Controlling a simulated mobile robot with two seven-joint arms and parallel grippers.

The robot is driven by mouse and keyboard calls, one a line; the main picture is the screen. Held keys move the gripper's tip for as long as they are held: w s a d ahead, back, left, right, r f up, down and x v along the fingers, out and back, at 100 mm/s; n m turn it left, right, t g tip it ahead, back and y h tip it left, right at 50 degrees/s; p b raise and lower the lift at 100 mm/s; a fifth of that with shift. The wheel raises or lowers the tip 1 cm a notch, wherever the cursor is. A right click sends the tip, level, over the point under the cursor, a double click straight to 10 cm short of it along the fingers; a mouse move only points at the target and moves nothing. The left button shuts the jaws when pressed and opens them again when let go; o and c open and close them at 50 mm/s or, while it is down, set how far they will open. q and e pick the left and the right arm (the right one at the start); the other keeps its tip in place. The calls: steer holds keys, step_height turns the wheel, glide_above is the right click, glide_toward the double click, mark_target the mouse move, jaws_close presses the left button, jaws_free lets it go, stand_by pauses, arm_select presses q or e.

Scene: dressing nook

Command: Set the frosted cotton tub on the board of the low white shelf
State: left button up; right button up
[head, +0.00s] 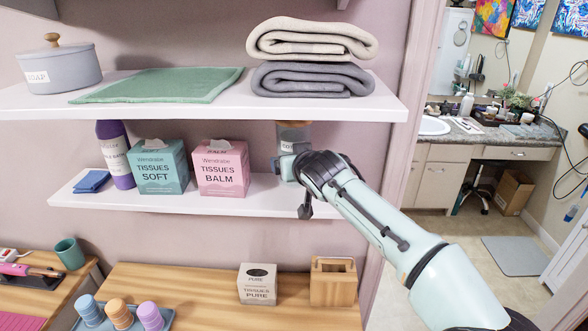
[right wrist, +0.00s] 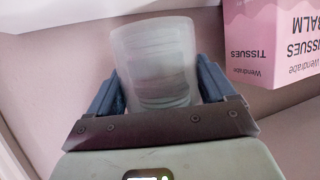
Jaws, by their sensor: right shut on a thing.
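The frosted cotton tub (head: 293,136) is at the right part of the low white shelf (head: 130,203), beneath the upper shelf. Its lower part is hidden by my gripper in the head view, so I cannot tell whether it touches the board. My right gripper (head: 286,167) is shut on the tub, its arm reaching in from the right. In the right wrist view, the see-through tub (right wrist: 153,65) sits between the two fingers of the gripper (right wrist: 162,88), with pale layers inside. My left gripper is not in view.
The pink tissue box (head: 221,168) stands just left of the tub, then a teal tissue box (head: 163,167), a purple bottle (head: 116,155) and a blue cloth (head: 92,181). The upper shelf (head: 210,108) holds towels close overhead. A wooden table (head: 200,290) is below.

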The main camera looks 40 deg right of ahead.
steer(key=shift+f+b, duration=0.4)
steer(key=shift+f, duration=1.3)
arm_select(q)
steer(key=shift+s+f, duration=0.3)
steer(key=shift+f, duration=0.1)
arm_select(e)
steer(key=shift+a, duration=0.1)
steer(key=shift+f, duration=0.15)
steer(key=o, duration=0.8)
steer(key=shift+f, duration=0.1)
steer(key=shift+o, duration=0.8)
steer(key=shift+s, duration=0.1)
steer(key=shift+r, duration=0.2)
steer(key=shift+s+a+r, duration=0.1)
steer(key=shift+s+r, duration=0.1)
steer(key=shift+r, duration=0.05)
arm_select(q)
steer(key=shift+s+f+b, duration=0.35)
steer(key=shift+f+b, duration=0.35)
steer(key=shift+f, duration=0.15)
arm_select(e)
steer(key=v, duration=1.1)
steer(key=shift+s, duration=0.25)
